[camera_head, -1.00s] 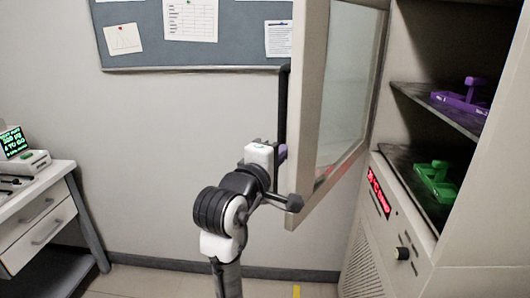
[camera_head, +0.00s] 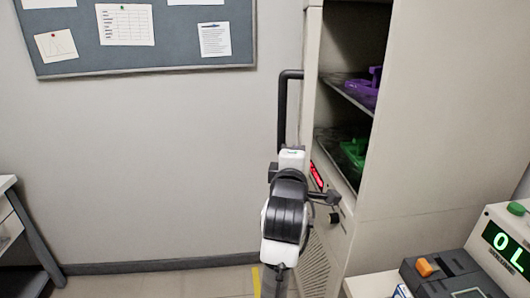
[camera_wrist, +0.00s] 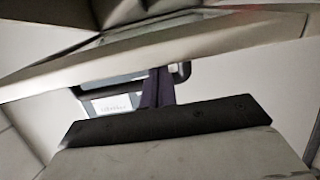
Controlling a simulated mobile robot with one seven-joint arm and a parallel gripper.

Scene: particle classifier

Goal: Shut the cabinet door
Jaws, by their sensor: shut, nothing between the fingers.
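The cabinet door (camera_head: 309,70) stands open in the head view, seen almost edge-on. The tall cabinet (camera_head: 440,110) is behind and to its right, with its shelves showing through the gap. The black door handle (camera_head: 283,110) is on the door's left, outer side. My gripper (camera_head: 290,150) is at the lower end of the handle; its fingertips are hidden there. In the wrist view my shut, dark purple fingers (camera_wrist: 158,88) hold nothing and lie close to the pale door and a dark bar that looks like the handle. I cannot tell whether they touch.
A purple rack (camera_head: 362,90) and a green rack (camera_head: 354,150) sit on the cabinet shelves. A red display (camera_head: 317,176) and a knob are below. A device with a green display (camera_head: 508,246) is at lower right. The drawer unit (camera_head: 8,225) is at far left. Floor between is clear.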

